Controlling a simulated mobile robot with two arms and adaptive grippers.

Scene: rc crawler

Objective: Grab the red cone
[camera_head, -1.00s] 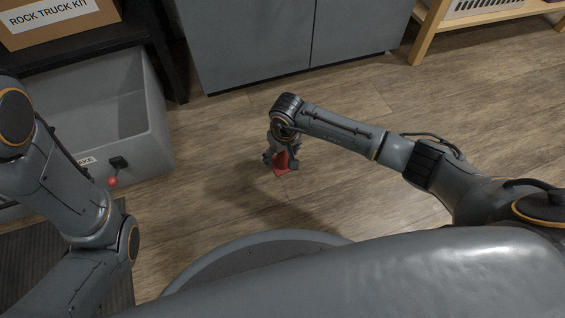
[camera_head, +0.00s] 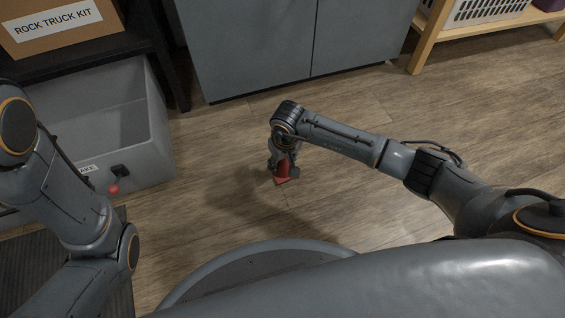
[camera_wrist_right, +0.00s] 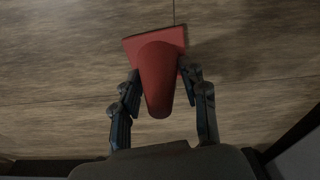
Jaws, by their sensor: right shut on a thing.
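The red cone (camera_head: 283,170) is on or just above the wooden floor, in the middle of the head view. My right gripper (camera_head: 284,166) reaches down over it and is shut on it. In the right wrist view the cone (camera_wrist_right: 161,72) points its narrow end toward the palm, and its square base faces the floor. The fingers of the right gripper (camera_wrist_right: 160,93) press on both sides of it. I cannot tell whether the base touches the floor.
A grey cabinet (camera_head: 250,50) and a wooden shelf (camera_head: 432,35) stand at the back. Floor around the cone is clear.

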